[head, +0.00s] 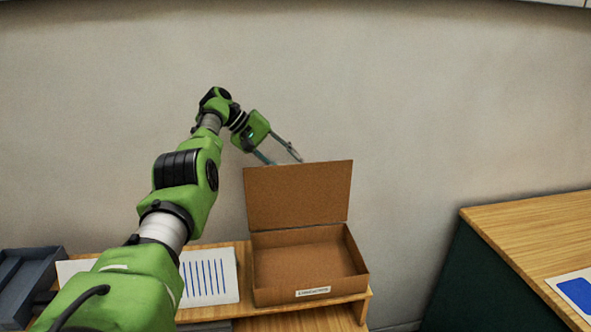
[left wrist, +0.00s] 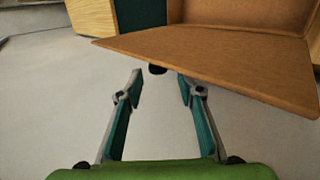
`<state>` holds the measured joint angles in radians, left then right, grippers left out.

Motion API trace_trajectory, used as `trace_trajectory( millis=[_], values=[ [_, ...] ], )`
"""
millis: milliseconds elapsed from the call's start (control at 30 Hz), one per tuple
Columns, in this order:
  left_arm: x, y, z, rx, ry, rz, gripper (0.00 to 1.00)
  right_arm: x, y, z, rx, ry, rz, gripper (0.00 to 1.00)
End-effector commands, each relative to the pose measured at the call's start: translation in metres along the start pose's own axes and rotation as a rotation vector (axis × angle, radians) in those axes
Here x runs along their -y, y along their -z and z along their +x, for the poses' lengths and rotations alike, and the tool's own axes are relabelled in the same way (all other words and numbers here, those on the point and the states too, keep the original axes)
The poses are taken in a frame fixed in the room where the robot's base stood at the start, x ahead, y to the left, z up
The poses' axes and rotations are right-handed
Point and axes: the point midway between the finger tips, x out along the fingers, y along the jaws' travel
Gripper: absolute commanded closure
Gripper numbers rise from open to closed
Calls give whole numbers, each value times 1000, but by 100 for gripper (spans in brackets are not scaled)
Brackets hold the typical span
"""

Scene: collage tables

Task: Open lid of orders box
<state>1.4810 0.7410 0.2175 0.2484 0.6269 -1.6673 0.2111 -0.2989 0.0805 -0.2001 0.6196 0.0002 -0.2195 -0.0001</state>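The brown cardboard orders box stands on the wooden stand, with a small label (head: 313,291) on its front wall; the label's text is too small to read. Its lid (head: 297,195) is raised about upright at the back, and the box floor (head: 310,262) shows bare. My left gripper (head: 284,158) is behind the lid's top edge, its fingertips partly hidden. In the left wrist view the lid (left wrist: 225,60) lies just ahead of the spread, empty fingers (left wrist: 160,78). A small dark round piece (left wrist: 157,69) shows at the lid's edge. I cannot tell whether they touch. My right gripper is out of view.
A white sheet with blue stripes (head: 212,275) lies left of the box, partly behind my left arm. A dark grey tray (head: 32,280) is at far left. A second wooden table (head: 535,230) stands right across a gap. The wall behind is bare.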

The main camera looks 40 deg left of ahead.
Motion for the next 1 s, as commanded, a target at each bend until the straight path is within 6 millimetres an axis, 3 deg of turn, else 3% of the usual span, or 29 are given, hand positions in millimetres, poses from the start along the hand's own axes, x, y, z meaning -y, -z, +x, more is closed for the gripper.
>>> trace_trajectory(
  millis=[100, 300, 867, 1000],
  values=[
    [-1, 0, -21, -2, -3, -1, 66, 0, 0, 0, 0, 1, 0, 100],
    [0, 0, -35, 1, 1, -1, 66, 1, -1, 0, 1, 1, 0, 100],
    [0, 0, -35, 0, 2, -2, 66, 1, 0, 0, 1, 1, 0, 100],
    [16, 12, -31, -46, 40, -54, 66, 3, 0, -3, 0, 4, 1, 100]
  ],
)
